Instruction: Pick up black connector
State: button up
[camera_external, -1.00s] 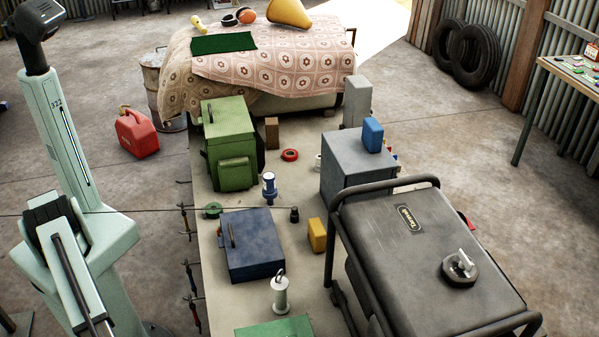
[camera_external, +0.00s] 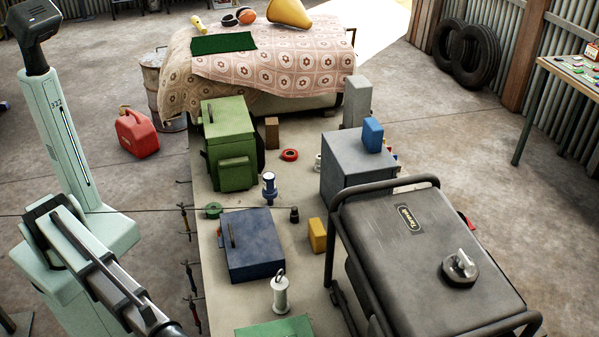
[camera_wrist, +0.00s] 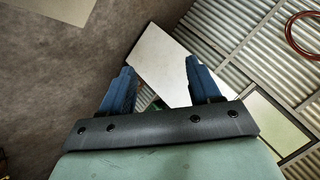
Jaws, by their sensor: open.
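A small black connector (camera_external: 294,215) stands upright on the bench top in the external view. It is right of the dark blue box and left of the yellow block. My gripper is out of frame in the external view, where only my arm shows at the left. In the wrist view my gripper (camera_wrist: 158,88) has its two blue fingers wide apart with nothing between them. The connector does not show in the wrist view, which looks at the floor and corrugated wall.
Around the connector are a dark blue box (camera_external: 253,245), a yellow block (camera_external: 317,235), a blue-and-white cylinder (camera_external: 269,189) and a white cylinder with a ring (camera_external: 280,295). A grey generator (camera_external: 430,255) with a tubular frame stands to the right. A green box (camera_external: 231,150) stands behind.

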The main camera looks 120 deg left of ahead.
jog(key=s+a+r+m+y, duration=0.15)
jog(key=a+r, duration=0.35)
jog(key=a, duration=0.8)
jog(key=s+a+r+y, duration=0.2)
jog(key=s+a+r, duration=0.15)
jog(key=a, duration=0.95)
jog(key=s+a+r+m+y, duration=0.1)
jog(key=a+r, duration=0.4)
jog(key=a, duration=0.7)
jog(key=s+a+r+g+y, duration=0.1)
jog(key=s+a+r, duration=0.3)
jog(key=s+a, duration=0.4)
jog(key=s+a+r+m+g+y, duration=0.1)
jog(key=s+a+r, duration=0.2)
jog(key=s+a, duration=0.5)
jog(key=s+a+r+g+y, duration=0.1)
jog(key=s+a+r, duration=0.4)
jog(key=a, duration=0.5)
jog(key=n+g+h, duration=0.2)
jog(key=n+g, duration=0.3)
jog(key=g, duration=0.1)
send_over(294, 208)
notch_tip(294, 208, down, 24)
jog(key=f, duration=0.7)
jog(key=shift+a+f, duration=0.4)
jog(key=shift+d+f, duration=0.15)
jog(key=shift+f, duration=1.2)
jog(key=shift+d+f, duration=0.15)
jog(key=shift+f, duration=1.2)
